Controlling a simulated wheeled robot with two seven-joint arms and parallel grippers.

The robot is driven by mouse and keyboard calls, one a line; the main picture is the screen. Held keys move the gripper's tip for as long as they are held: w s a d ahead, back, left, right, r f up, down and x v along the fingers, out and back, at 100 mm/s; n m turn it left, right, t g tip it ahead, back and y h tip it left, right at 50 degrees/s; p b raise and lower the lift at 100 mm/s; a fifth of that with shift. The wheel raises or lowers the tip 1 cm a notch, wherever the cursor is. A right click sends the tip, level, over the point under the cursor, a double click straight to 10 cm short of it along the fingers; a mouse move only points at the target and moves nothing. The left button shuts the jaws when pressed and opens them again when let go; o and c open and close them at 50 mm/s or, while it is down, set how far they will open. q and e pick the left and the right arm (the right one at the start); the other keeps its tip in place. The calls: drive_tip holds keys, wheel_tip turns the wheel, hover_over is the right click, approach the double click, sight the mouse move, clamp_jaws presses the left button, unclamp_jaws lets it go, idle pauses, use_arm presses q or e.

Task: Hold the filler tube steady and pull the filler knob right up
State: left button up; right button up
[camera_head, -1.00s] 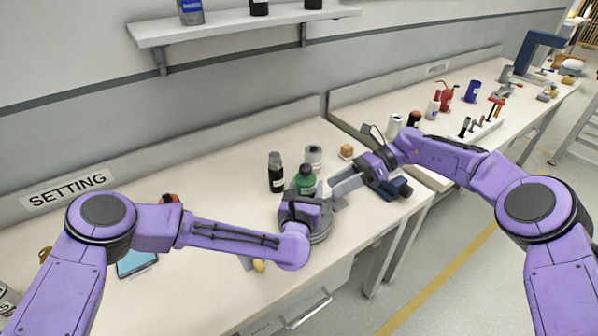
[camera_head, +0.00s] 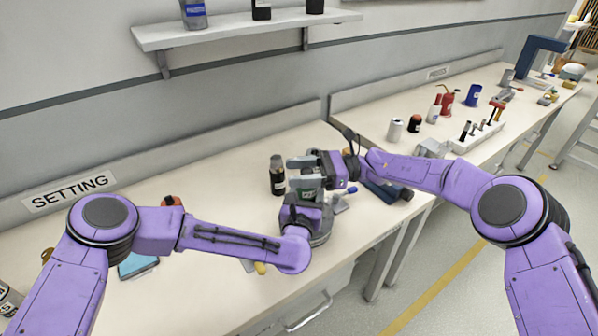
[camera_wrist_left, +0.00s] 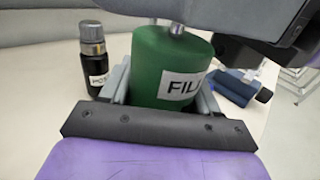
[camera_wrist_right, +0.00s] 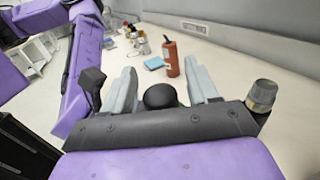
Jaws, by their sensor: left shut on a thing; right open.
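The green filler tube (camera_wrist_left: 165,62) with a white "FIL" label stands upright in the left wrist view. A thin metal stem rises from its top. My left gripper (camera_head: 306,199) is shut on the tube, one finger on each side. The round black filler knob (camera_wrist_right: 160,96) shows in the right wrist view. My right gripper (camera_wrist_right: 163,84) is open, with one finger on each side of the knob. In the head view, my right gripper (camera_head: 297,172) is just above the tube and hides the knob.
A black bottle (camera_head: 277,176) with a grey cap stands close to the left of the grippers. A dark blue item (camera_head: 388,190) lies to the right near the bench edge. A red bottle (camera_wrist_right: 170,57) shows farther off in the right wrist view. A wall shelf (camera_head: 240,28) is above.

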clamp_jaws()
wheel_tip(320, 180, up, 4)
drive_tip(key=shift+w+r, duration=0.1)
drive_tip(key=shift+r, duration=0.45)
use_arm(q)
drive_tip(key=shift+f, duration=0.1)
use_arm(e)
unclamp_jaws()
